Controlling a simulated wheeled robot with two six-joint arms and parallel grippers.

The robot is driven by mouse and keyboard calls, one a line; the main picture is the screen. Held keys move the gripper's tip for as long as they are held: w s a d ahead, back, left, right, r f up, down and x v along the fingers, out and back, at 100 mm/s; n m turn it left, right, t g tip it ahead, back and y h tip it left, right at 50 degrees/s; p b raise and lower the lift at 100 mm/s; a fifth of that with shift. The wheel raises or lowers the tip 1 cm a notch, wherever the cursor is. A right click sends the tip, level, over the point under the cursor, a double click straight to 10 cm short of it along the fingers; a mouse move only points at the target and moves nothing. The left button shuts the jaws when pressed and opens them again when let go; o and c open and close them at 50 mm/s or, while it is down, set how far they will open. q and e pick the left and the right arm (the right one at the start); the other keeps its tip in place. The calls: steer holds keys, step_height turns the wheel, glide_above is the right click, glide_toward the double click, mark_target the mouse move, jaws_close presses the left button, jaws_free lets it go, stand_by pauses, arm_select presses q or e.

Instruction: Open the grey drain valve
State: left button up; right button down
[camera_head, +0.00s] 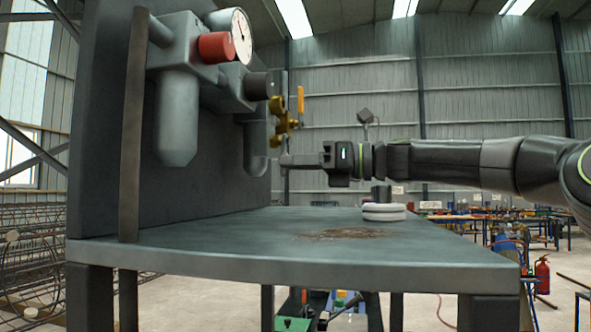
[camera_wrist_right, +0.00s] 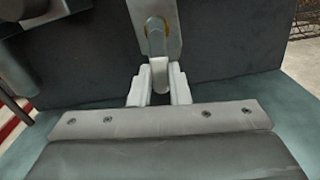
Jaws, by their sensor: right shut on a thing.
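The grey drain valve shows in the right wrist view as a grey lever (camera_wrist_right: 156,42) with a brass ring at its upper end. It hangs down between the fingers of my right gripper (camera_wrist_right: 158,88), which is shut on it. In the head view my right gripper (camera_head: 288,160) reaches in from the right, its fingertips beside the curved grey fitting (camera_head: 256,150) under the pipework. The lever is hard to make out there. My left gripper is in neither view.
Above the gripper are brass fittings with a yellow handle (camera_head: 300,100). A red knob (camera_head: 216,47), a gauge (camera_head: 241,37) and a grey bowl (camera_head: 177,118) are on the upright panel. The bench top (camera_head: 230,240) bears a white ring stack (camera_head: 384,212) and a brown stain.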

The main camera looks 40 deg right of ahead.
mark_target(285, 112)
steer(key=shift+w+d+f+n, duration=0.1)
steer(key=shift+w+d+n, duration=0.1)
steer(key=shift+n, duration=0.5)
steer(key=c, duration=1.4)
jaws_free()
steer(key=shift+o, duration=0.2)
steer(key=shift+r, duration=0.2)
step_height(285, 112, up, 10)
steer(key=p, duration=0.9)
steer(key=shift+f+p, duration=0.1)
steer(key=shift+p, duration=0.25)
steer(key=shift+f, duration=0.1)
